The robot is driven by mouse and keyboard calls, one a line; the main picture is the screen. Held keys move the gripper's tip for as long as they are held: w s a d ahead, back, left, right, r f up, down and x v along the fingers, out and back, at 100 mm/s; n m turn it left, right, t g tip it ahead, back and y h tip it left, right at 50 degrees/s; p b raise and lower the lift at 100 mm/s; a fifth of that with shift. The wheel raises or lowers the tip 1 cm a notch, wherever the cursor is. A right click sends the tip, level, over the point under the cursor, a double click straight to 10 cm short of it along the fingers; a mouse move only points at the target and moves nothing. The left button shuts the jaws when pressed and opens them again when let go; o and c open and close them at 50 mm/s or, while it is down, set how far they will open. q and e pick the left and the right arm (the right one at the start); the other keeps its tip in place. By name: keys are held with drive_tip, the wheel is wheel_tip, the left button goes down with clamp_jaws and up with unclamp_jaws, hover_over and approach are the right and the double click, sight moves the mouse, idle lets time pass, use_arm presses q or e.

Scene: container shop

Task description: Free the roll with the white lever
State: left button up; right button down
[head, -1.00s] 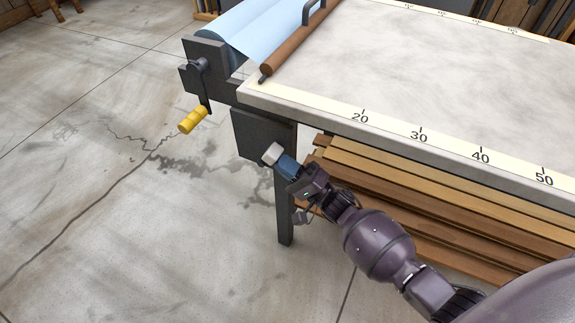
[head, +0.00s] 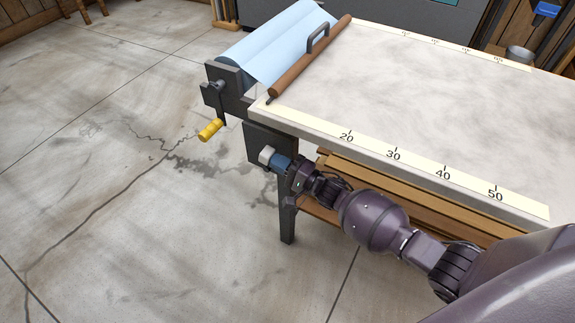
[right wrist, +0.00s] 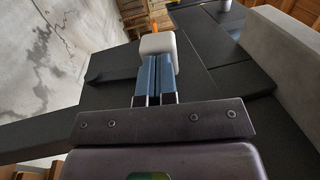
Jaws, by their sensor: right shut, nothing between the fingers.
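The light blue roll (head: 285,42) lies at the far left end of the table, with its sheet running under a brown bar. The white lever (head: 267,155) shows as a white block in front of a dark plate (head: 262,133) under the table's corner. My right gripper (head: 279,161) is shut and empty, its blue fingertips at the lever's near side. In the right wrist view, the closed fingers (right wrist: 155,78) point at the white block (right wrist: 158,45) and seem to touch it. My left gripper is not in view.
A crank with a yellow handle (head: 210,130) hangs left of the plate. The table (head: 430,95) has a numbered scale (head: 395,157) along its near edge. Wooden boards (head: 400,195) lie on a shelf beneath. The floor at left is clear.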

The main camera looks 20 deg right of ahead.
use_arm(q)
drive_tip(key=p, duration=0.1)
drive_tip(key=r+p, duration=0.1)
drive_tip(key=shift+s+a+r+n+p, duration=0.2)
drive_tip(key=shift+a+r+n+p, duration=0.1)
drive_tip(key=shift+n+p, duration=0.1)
use_arm(e)
drive_tip(key=shift+w+a+r+g+h, duration=0.55)
drive_tip(key=shift+w+g+h, duration=0.15)
drive_tip(key=shift+g, duration=0.2)
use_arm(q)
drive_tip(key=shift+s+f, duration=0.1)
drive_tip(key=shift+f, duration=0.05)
use_arm(e)
drive_tip(key=shift+f, duration=0.15)
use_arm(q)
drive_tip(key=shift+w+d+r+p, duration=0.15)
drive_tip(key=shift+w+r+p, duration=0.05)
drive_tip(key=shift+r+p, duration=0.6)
use_arm(e)
drive_tip(key=v, duration=0.7)
drive_tip(key=shift+s, duration=0.2)
drive_tip(key=shift+d, duration=0.15)
